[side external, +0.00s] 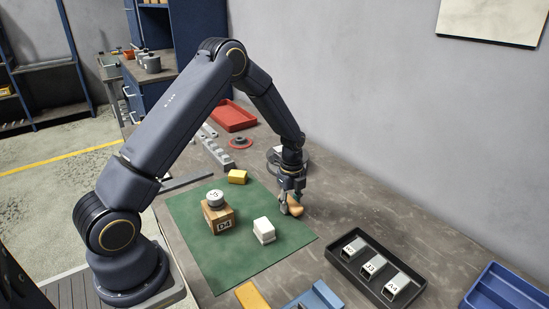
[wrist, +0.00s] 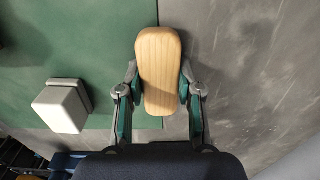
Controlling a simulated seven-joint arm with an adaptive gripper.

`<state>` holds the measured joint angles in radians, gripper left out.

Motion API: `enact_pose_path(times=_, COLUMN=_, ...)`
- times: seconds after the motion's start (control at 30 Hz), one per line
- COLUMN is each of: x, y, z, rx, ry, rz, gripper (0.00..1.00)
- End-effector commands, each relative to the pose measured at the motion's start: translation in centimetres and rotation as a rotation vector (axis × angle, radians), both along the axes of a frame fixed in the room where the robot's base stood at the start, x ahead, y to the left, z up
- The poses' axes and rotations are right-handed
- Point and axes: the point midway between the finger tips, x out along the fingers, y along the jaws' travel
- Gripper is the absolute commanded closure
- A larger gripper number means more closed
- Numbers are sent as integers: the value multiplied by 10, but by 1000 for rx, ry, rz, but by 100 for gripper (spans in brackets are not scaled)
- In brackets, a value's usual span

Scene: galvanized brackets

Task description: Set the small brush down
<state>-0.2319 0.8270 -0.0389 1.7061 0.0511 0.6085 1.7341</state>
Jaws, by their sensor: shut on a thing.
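The small brush has a pale wooden, rounded body (wrist: 158,62); it also shows in the side external view (side external: 296,208). My gripper (wrist: 158,92) is shut on it, one finger on each long side. In the side external view my gripper (side external: 290,200) points down at the far right edge of the green mat (side external: 195,245). In the wrist view the brush overlaps the line between mat and bare grey table. No bristles show. I cannot tell whether the brush touches the surface.
A white block (side external: 264,230) stands on the mat, left of the brush. A wooden block marked D4 (side external: 219,219) carries a grey round piece (side external: 215,198). A black tray (side external: 345,265) with labelled brackets lies at right. Bare table (side external: 350,210) is clear right of my gripper.

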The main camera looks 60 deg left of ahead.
Motion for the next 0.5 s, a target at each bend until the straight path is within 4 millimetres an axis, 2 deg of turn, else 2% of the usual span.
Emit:
enact_pose_path(times=0.03, x=0, y=0, z=-1, rx=0, ry=0, rz=0, gripper=62)
enact_pose_path(times=0.27, x=0, y=0, z=0, rx=0, ry=-1, rz=0, gripper=39)
enact_pose_path(times=0.5, x=0, y=0, z=0, rx=0, ry=-1, rz=0, gripper=39)
